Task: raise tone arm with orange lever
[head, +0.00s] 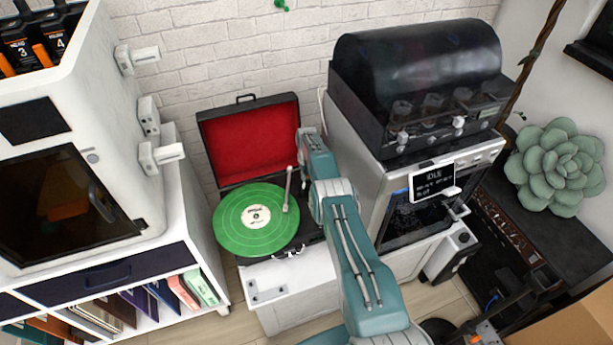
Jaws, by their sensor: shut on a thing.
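The record player (215,177) stands open, with a red-lined lid tilted up against the wall. A green record (232,236) with a pale label lies on it. The pale tone arm (288,188) reaches over the record's right edge. I cannot tell whether its head touches the record. The orange lever is not visible. My arm comes up from the bottom and covers the player's right side. Its upper end is just right of the tone arm. My gripper's fingers are hidden behind it, so what they hold does not show.
A white machine with a dark smoked cover (420,70) and a screen reading IDLE stands close on the right. A white cabinet (100,150) with a dark door is on the left. A succulent (556,168) sits at far right. A strip of wooden floor shows at the front.

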